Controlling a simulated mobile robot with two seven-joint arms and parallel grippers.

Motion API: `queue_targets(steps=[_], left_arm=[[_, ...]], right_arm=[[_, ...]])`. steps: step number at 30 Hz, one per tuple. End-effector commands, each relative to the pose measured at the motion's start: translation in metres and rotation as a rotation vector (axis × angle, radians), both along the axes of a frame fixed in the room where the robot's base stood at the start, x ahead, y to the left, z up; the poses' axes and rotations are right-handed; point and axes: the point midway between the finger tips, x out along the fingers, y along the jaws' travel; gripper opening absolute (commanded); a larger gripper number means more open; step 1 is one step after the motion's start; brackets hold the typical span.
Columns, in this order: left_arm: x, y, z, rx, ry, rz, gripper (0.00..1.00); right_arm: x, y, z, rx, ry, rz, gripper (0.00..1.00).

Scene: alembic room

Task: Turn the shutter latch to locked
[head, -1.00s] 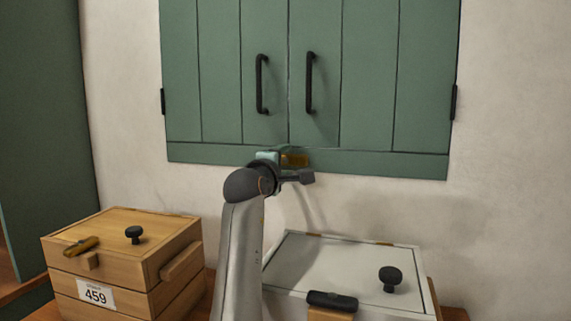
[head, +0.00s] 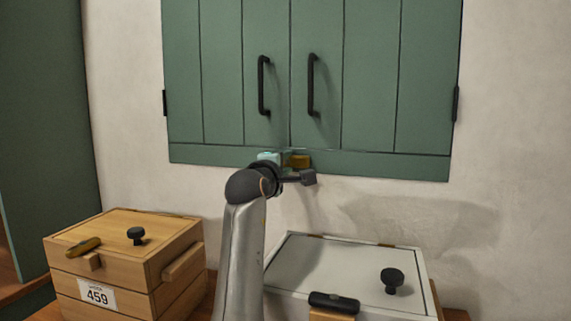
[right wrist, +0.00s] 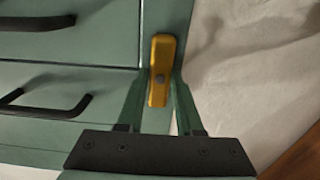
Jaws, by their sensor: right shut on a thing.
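The green shutters (head: 370,80) are shut on the wall, with two black handles. The brass-yellow latch (head: 300,161) is at their lower edge, near the seam between the two doors, and looks roughly horizontal there. My left gripper is not in view.
Below stand a wooden box (head: 180,245) labelled 459, with a knob and brass piece on its lid, and a white-lidded box (head: 345,265) with black knobs. A green cabinet side (head: 45,140) is at far left. Bare wall (head: 510,180) lies right of the shutters.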

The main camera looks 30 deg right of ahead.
Motion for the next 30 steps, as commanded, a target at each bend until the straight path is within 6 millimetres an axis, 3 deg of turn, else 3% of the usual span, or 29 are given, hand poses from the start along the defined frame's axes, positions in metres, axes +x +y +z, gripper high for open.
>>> queue_targets(steps=[14,30], left_arm=[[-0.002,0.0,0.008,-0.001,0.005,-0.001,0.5],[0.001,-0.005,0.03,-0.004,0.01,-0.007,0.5]], right_arm=[[0.0,-0.001,0.002,0.057,-0.065,0.0,0.0],[0.0,0.0,0.002,0.358,-0.422,0.0,0.0]])
